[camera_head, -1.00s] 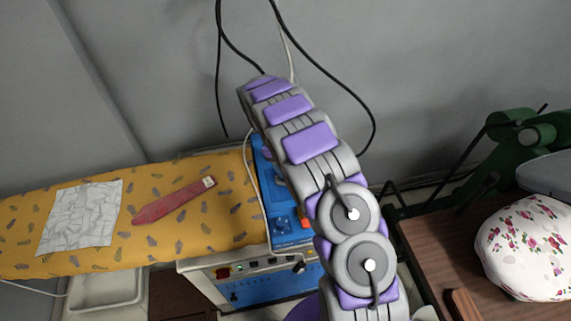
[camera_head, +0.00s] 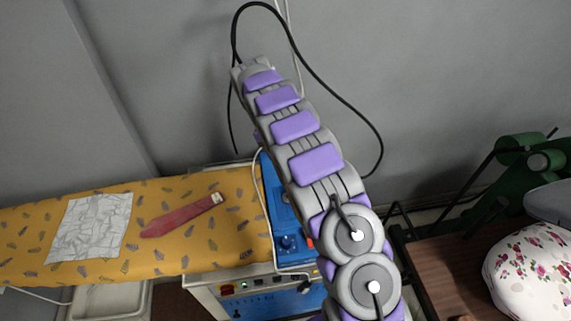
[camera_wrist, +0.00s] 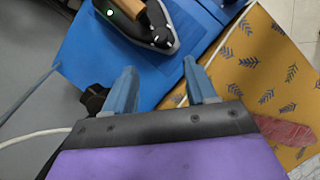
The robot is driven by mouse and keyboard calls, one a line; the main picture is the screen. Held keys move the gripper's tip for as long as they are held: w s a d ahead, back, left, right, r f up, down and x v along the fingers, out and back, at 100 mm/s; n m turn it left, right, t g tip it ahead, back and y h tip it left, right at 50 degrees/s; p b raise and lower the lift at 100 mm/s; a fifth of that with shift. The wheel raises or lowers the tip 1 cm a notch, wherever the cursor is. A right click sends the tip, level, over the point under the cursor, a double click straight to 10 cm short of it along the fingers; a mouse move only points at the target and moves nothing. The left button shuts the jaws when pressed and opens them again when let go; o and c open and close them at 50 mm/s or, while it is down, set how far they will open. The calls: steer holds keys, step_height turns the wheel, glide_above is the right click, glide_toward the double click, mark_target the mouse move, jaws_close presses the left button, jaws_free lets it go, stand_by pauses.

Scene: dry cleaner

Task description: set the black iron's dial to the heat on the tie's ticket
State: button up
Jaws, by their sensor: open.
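The black iron (camera_wrist: 140,22) lies at the top of the wrist view on a blue surface (camera_wrist: 85,45), with a wooden handle and a small green-lit spot. I cannot make out its dial setting. My gripper (camera_wrist: 161,84) is open and empty, its two blue-grey fingers pointing toward the iron and apart from it in the picture. The red tie (camera_head: 180,216) lies on the yellow ironing board, and its pale ticket (camera_head: 216,198) is at the right end, too small to read. In the head view my arm hides the iron and the gripper is not visible.
A crumpled white cloth (camera_head: 92,228) lies on the patterned yellow board (camera_head: 160,262). A blue-topped machine (camera_head: 283,208) with knobs and a front panel stands beside it. A dark knob (camera_wrist: 93,98) is near the left finger. A floral cushion (camera_head: 530,265) is at right.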

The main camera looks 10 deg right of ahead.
steer(key=shift+v, duration=2.05)
